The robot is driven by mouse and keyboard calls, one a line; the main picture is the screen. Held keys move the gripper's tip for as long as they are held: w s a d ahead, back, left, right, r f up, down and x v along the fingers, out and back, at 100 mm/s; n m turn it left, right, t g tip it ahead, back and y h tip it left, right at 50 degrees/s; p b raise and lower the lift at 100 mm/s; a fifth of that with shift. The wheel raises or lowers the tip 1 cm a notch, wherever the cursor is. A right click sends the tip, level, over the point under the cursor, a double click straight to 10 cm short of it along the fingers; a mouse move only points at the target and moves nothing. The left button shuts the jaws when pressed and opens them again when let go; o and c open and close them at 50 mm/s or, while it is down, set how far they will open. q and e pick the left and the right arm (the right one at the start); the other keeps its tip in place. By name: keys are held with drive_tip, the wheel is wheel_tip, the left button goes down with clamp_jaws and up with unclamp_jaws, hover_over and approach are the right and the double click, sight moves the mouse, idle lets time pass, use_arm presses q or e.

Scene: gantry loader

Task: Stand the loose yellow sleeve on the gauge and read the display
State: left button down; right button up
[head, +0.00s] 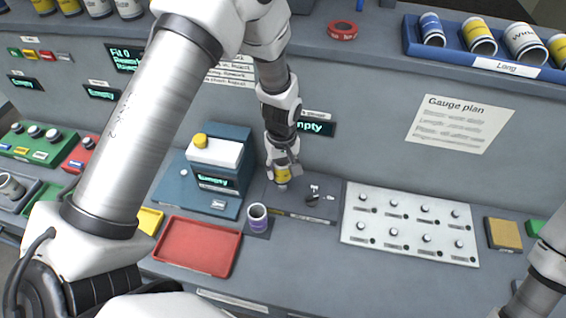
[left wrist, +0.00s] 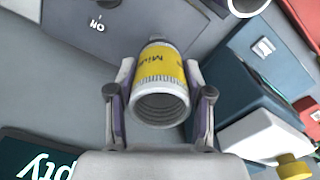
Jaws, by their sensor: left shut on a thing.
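The yellow sleeve (head: 283,176) is in my left gripper (head: 282,172), close to a dark grey plate (head: 273,196) on the bench. In the left wrist view the sleeve (left wrist: 161,72) has a yellow band, a pale ribbed end and an open threaded mouth facing the camera. The two fingers are shut on its sides. I cannot tell if its far end touches the plate. A teal device with a white top and yellow knob (head: 215,152) stands just left of the gripper. It looks like the gauge; its small display (head: 214,183) seems to read "Empty". My right gripper is out of view.
A cup with a purple band (head: 257,218) stands in front of the plate. A red tray (head: 198,247) is front left, and a white panel with several knobs (head: 410,222) is right. A wall display (head: 315,128) shows "Empty".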

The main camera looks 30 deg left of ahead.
use_arm(q)
drive_tip(key=shift+w+a+f+b, duration=0.2)
drive_tip(key=shift+w+f+b, duration=0.05)
drive_tip(key=shift+f, duration=0.35)
drive_tip(key=shift+w+a+f+b, duration=0.15)
drive_tip(key=shift+w+f+b, duration=0.1)
drive_tip(key=shift+f, duration=0.3)
drive_tip(key=shift+w+d+f, duration=0.1)
drive_tip(key=shift+f, duration=0.25)
drive_tip(key=shift+s+d+f+b, duration=0.25)
drive_tip(key=shift+d+f+b, duration=0.1)
drive_tip(key=shift+b, duration=0.35)
drive_tip(key=shift+s+f, duration=0.1)
drive_tip(key=shift+f, duration=0.15)
drive_tip(key=shift+a+f+b, duration=0.15)
drive_tip(key=shift+f+b, duration=0.1)
drive_tip(key=shift+b, duration=0.05)
drive_tip(key=shift+w+a+f, duration=0.1)
drive_tip(key=shift+w+f, duration=0.1)
drive_tip(key=shift+f, duration=0.3)
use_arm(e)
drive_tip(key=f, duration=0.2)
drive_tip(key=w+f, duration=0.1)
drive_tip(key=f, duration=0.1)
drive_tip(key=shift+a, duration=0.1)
use_arm(q)
drive_tip(key=shift+s, duration=0.1)
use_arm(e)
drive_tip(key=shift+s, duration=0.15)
